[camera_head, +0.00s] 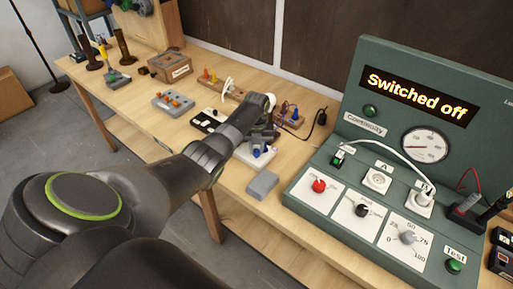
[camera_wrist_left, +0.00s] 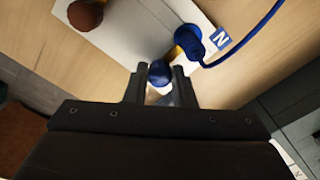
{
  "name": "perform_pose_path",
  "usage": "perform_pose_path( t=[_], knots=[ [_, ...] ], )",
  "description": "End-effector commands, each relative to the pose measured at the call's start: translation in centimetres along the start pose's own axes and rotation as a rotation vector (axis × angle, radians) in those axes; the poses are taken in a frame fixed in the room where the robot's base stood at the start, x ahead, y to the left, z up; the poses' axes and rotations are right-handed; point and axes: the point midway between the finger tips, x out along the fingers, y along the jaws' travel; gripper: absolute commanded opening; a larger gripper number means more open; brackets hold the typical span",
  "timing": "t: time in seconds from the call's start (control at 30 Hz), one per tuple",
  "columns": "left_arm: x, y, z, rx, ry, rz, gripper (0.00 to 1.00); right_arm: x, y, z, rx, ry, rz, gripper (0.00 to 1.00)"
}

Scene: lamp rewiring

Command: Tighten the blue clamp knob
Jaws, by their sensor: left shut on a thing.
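The blue clamp knob (camera_wrist_left: 159,72) is a small round blue knob between my left gripper's two dark fingertips (camera_wrist_left: 160,84) in the left wrist view. The fingers are closed around its sides. It sits near the edge of a white block (camera_wrist_left: 135,30). A blue terminal with a blue wire (camera_wrist_left: 190,40) stands just beyond it, beside a blue label marked N (camera_wrist_left: 221,40). In the head view my left gripper (camera_head: 262,136) reaches down over the bench, and its fingertips are mostly hidden. My right gripper is not in view.
A brown round knob (camera_wrist_left: 86,14) is on the same block. In the head view a grey block (camera_head: 262,185) lies in front. The green test panel (camera_head: 400,95), reading "Switched off", stands at the right. Several parts stand along the wooden bench (camera_head: 215,70).

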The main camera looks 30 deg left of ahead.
Motion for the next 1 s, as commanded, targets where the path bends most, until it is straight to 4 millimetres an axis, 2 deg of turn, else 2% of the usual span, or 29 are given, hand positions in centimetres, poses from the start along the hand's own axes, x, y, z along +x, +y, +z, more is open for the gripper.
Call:
perform_pose_path(
  t=[0.1, 0.13, 0.27, 0.67, 0.87, 1.0],
  knots=[
    [-0.2, -0.1, 0.1, 0.001, -0.005, -0.002, 0.00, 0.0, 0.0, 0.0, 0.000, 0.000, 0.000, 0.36],
    [-0.2, -0.1, 0.1, 0.001, -0.005, -0.002, 0.27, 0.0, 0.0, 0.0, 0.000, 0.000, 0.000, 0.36],
    [-0.1, -0.1, 0.1, 0.000, -0.004, -0.001, 0.44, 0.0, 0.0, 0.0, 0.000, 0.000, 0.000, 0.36],
    [-0.6, 0.0, 0.1, -0.001, -0.003, -0.001, 0.45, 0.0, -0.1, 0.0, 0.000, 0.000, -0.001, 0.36],
    [-3.1, 0.0, 0.1, 0.000, -0.006, -0.002, 0.45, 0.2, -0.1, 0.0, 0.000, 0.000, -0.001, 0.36],
    [-6.0, 0.0, 0.1, 0.000, -0.007, -0.001, 0.45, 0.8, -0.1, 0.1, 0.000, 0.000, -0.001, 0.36]
  ],
)
